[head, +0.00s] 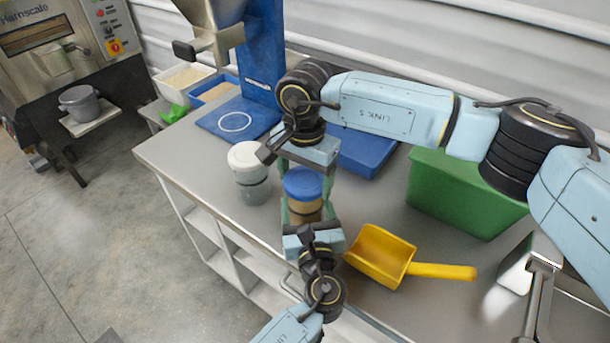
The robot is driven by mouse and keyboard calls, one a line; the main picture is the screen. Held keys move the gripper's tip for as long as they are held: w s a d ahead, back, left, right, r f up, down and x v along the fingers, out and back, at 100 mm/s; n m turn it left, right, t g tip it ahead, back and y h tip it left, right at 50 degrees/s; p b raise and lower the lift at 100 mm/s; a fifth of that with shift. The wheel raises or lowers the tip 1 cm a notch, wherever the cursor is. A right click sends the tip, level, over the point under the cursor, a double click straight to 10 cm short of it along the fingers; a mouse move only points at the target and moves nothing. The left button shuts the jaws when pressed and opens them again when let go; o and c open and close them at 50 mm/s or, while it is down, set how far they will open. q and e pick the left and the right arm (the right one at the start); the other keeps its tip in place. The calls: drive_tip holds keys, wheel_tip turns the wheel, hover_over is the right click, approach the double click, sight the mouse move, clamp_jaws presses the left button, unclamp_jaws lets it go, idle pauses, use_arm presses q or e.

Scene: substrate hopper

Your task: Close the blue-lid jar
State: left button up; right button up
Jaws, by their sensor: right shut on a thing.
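A jar of tan contents (303,212) stands upright near the front of the steel table. A blue lid (303,182) is at its top; whether it is fully seated cannot be told. My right gripper (304,172) reaches in from behind the jar and is shut on the blue lid. My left gripper (304,215) comes from the front, with its fingers on either side of the jar's body. Whether they press on it is not clear. The grippers partly hide the jar.
A white-lidded jar (250,172) stands just left. A yellow scoop (385,257) lies to the right, before a green bin (460,192). A blue hopper stand (262,55) and two trays are behind. The steel table (180,150) has bare room at left.

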use_arm(q)
drive_tip(key=shift+w+a, duration=0.1)
drive_tip(key=shift+a, duration=0.15)
use_arm(e)
drive_tip(key=m, duration=0.6)
drive_tip(key=shift+d, duration=0.1)
drive_tip(key=m, duration=0.3)
drive_tip(key=shift+m, duration=0.3)
drive_tip(key=m, duration=0.3)
drive_tip(key=shift+m, duration=0.3)
drive_tip(key=m, duration=0.3)
drive_tip(key=shift+f+m, duration=0.1)
drive_tip(key=shift+m, duration=0.3)
drive_tip(key=m, duration=0.5)
drive_tip(key=shift+m, duration=0.3)
drive_tip(key=m, duration=0.3)
drive_tip(key=shift+m, duration=0.3)
drive_tip(key=m, duration=0.3)
drive_tip(key=shift+m, duration=0.4)
drive_tip(key=m, duration=0.4)
drive_tip(key=o, duration=0.9)
use_arm(q)
drive_tip(key=shift+d, duration=0.1)
use_arm(e)
drive_tip(key=shift+o, duration=1.1)
drive_tip(key=shift+w, duration=0.1)
use_arm(q)
drive_tip(key=shift+d, duration=0.1)
use_arm(e)
wheel_tip(320, 180, up, 12)
